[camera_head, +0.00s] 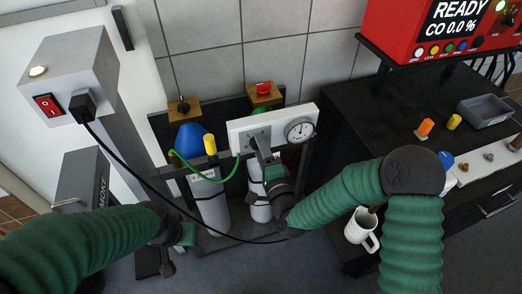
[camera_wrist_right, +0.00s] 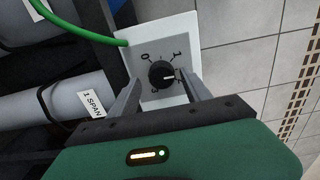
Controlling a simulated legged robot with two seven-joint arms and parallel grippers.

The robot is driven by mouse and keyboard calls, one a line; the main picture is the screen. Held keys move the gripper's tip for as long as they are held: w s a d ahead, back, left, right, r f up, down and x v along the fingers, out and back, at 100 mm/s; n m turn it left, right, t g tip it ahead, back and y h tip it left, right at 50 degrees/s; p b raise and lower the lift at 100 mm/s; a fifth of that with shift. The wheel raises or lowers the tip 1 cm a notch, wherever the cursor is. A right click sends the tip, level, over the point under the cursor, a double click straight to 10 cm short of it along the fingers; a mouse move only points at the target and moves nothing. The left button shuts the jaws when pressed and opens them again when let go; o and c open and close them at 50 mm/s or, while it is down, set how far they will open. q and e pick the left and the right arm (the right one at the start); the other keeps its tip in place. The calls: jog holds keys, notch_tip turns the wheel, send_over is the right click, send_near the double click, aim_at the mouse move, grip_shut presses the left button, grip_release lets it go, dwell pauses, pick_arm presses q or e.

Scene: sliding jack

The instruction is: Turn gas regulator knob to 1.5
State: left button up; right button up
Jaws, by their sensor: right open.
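The regulator knob (camera_wrist_right: 160,74) is a round black dial on a white panel (camera_wrist_right: 185,32). In the right wrist view its white pointer aims right, past the printed 1; marks near the right finger are partly hidden. The white panel also shows in the head view (camera_head: 236,127), with a green hose and a round gauge (camera_head: 300,129). My right gripper (camera_head: 260,143) is in front of the panel and hides the knob there. In the wrist view its open fingers (camera_wrist_right: 159,78) are on either side of the knob; contact is unclear. My left gripper (camera_head: 167,264) is low at left, away from the panel.
Gas cylinders (camera_head: 212,212) stand below the panel in a dark rack. A black cable hangs from the grey box (camera_head: 72,62) across to my right arm. A mug (camera_head: 362,230), a dark bench and a red analyser (camera_head: 425,30) are at right.

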jog(key=shift+s, duration=0.1)
jog(key=p+v, duration=0.9)
jog(key=v, duration=0.7)
jog(key=shift+s+d, duration=0.2)
jog(key=shift+s, duration=0.1)
jog(key=shift+a, duration=0.1)
